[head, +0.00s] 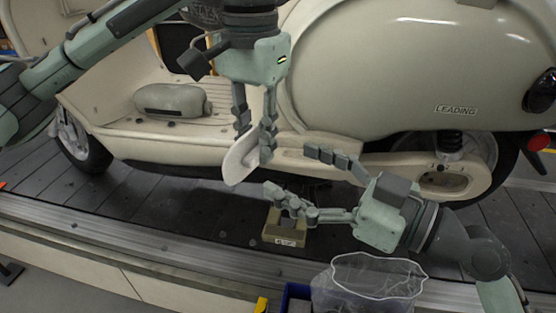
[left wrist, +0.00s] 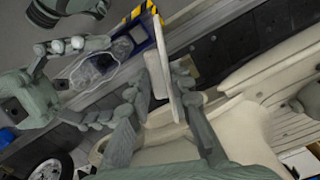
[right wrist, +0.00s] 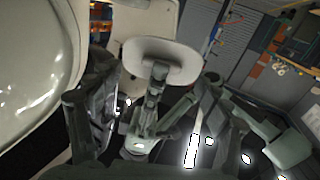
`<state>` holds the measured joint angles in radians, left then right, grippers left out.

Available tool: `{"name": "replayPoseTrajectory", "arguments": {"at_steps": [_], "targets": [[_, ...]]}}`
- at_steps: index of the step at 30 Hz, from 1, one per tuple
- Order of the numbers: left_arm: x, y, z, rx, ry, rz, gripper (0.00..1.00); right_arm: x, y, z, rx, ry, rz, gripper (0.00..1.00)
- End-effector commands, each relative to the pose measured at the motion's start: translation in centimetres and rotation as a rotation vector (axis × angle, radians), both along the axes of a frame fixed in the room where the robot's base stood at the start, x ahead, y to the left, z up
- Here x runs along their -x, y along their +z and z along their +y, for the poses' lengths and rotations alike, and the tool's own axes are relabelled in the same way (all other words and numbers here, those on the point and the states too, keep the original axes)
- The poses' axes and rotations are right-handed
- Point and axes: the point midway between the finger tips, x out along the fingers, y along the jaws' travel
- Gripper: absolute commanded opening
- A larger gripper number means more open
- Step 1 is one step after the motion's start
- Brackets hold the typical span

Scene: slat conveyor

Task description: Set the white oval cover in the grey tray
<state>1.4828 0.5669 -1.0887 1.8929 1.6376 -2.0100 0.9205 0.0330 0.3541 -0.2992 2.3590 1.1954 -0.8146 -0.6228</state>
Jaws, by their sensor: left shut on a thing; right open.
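The white oval cover (head: 239,162) hangs tilted in my left gripper (head: 254,140), above the conveyor and in front of the scooter. It shows edge-on between the fingers in the left wrist view (left wrist: 163,65), and broad side on in the right wrist view (right wrist: 150,58). My left gripper is shut on it. My right gripper (head: 290,172) is open and empty, to the right of and below the cover, apart from it. I cannot surely identify a grey tray. A small khaki box (head: 284,238) with a label sits on the conveyor edge below the right gripper, partly hidden by its lower finger.
The cream scooter (head: 390,70) stands on the dark slat conveyor (head: 150,205) behind the grippers. A grey-beige rounded part (head: 172,100) lies on its footboard. At the front are a clear bag-lined bin (head: 365,285) and a blue bin (head: 292,298). The slats left of the box are clear.

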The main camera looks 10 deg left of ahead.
Motion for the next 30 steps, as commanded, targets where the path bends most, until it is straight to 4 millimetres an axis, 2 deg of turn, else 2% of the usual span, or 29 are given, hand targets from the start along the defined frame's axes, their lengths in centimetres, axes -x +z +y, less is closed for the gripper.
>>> {"name": "replayPoseTrajectory", "arguments": {"at_steps": [3,9,20,30], "targets": [[0.0,0.0,0.0,0.0,0.0,0.0,0.0,-0.9,0.2,1.8,-0.004,0.001,-0.001,0.78],[0.0,0.0,0.0,0.0,0.0,0.0,0.0,-1.7,0.0,3.5,0.0,0.001,0.0,0.78],[0.0,0.0,0.0,0.0,0.0,0.0,0.0,-1.9,0.0,3.9,0.002,0.001,0.0,0.78],[0.0,0.0,0.0,0.0,-0.001,0.001,0.0,-1.9,0.0,3.8,0.002,-0.001,0.0,0.35]]}}
